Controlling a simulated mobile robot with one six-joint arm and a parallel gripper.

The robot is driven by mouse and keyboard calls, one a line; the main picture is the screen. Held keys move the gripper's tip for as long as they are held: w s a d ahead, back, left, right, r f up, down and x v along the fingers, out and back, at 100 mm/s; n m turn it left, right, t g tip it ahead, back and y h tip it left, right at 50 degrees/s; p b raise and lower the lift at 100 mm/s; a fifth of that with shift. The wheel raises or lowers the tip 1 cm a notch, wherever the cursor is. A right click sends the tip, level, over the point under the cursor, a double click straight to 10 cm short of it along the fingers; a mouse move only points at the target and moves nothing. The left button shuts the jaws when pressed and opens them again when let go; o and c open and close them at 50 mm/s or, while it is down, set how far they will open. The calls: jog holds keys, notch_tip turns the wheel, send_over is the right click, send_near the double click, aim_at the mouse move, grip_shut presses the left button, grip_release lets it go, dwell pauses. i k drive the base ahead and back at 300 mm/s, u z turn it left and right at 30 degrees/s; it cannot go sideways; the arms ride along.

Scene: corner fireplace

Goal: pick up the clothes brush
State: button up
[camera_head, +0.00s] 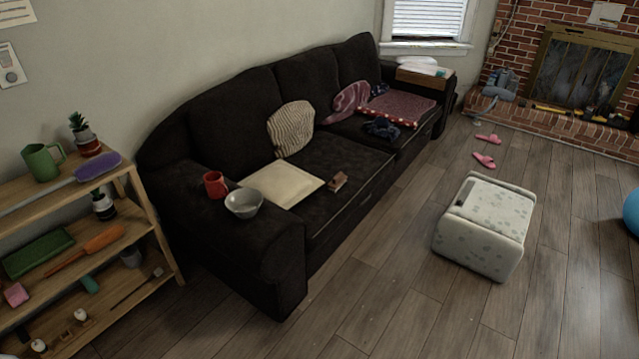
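A small brown block-like item (337,181) lies on the near seat of the dark sofa, close to its front edge. It may be the clothes brush, but it is too small to be sure. A purple-headed item with a long grey handle (98,166) lies on the top shelf at left and also has a brush-like shape. My gripper is not in view.
A wooden shelf (150,215) stands at left. A pale pouf (485,225) and pink slippers (484,160) are on the otherwise open floor.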

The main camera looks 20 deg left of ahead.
aim_at(339, 178)
jog(key=u, duration=0.9)
